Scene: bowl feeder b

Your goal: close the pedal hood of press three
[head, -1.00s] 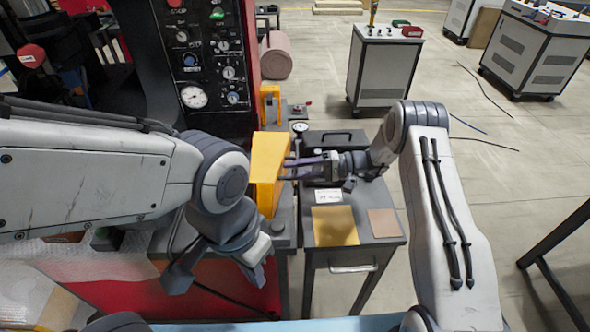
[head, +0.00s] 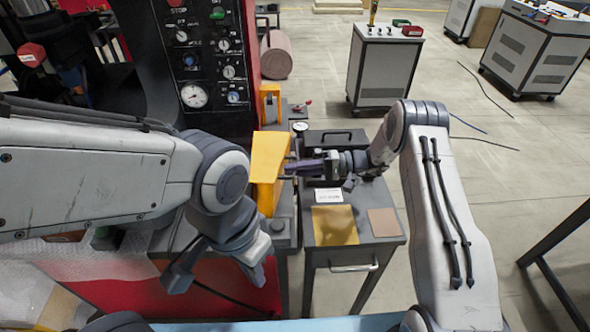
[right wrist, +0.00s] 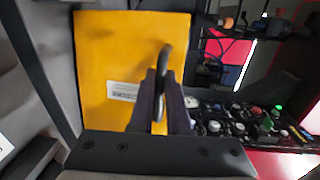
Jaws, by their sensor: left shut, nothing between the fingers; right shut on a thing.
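The yellow pedal hood (head: 266,156) is at the front of the red and black press, near the middle of the head view. In the right wrist view its flat yellow face (right wrist: 110,55) carries a white label. My right gripper (head: 291,167) reaches it from the right. Its fingers (right wrist: 162,95) are shut on the hood's dark handle (right wrist: 166,60). I cannot tell how far the hood stands open; what is under it is hidden. My left gripper (head: 180,279) is lower left, pointing down, shut and empty, apart from the hood.
A dark side cabinet (head: 352,254) with a yellow plate (head: 334,225) and a tan plate (head: 383,222) stands under my right arm. The press's gauge panel (head: 208,60) rises behind the hood. Another yellow part (head: 270,103) is behind it.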

